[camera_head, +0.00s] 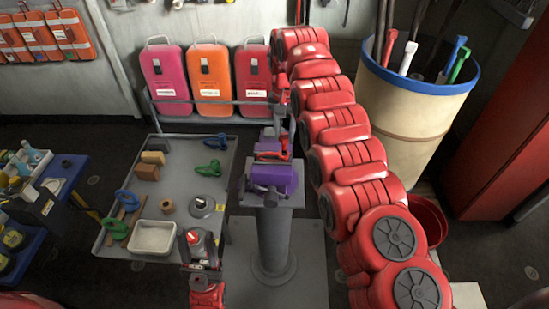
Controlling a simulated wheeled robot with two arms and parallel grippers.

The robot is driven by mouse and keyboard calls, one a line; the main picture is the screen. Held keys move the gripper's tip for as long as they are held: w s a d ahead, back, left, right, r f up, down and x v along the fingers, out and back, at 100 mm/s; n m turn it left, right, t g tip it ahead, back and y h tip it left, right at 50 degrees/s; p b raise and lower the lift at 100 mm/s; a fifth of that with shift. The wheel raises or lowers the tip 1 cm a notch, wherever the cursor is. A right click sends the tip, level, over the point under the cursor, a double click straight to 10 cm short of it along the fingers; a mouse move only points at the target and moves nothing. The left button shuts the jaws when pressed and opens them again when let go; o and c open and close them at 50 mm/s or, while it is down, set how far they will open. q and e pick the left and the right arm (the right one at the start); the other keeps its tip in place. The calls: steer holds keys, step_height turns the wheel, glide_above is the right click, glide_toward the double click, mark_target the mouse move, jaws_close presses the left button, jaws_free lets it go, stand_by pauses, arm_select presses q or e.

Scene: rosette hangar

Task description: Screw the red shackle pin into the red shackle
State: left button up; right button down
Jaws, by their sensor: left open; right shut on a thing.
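The red shackle (271,155) sits at the purple vise (273,178) on top of a grey pedestal. It is small in the view and partly hidden. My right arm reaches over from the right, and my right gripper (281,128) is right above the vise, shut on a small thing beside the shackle. That thing looks like the red shackle pin (285,146), but I cannot tell how far it sits in the shackle. My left gripper (194,236) is open and empty, low in the view, left of the pedestal and near the side table's front right corner.
A grey side table (180,195) left of the vise holds a white tray (153,238), green and blue shackles, blocks and a round grey piece. Pink and orange cases (211,80) stand behind. A beige barrel (415,115) of tools stands at the right, behind my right arm.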

mark_target(284, 145)
steer(key=shift+f+b, duration=2.25)
stand_by(2.8)
steer(key=shift+m, duration=0.5)
steer(key=shift+a+m, duration=0.1)
steer(key=shift+m, duration=0.9)
steer(key=m+p, duration=0.1)
steer(key=m, duration=0.2)
steer(key=shift+r+m, duration=0.1)
steer(key=shift+m, duration=0.3)
steer(key=m, duration=0.2)
steer(key=shift+m+p, duration=0.3)
steer(key=shift+p, duration=0.05)
steer(key=shift+f, duration=0.2)
steer(key=shift+m, duration=0.3)
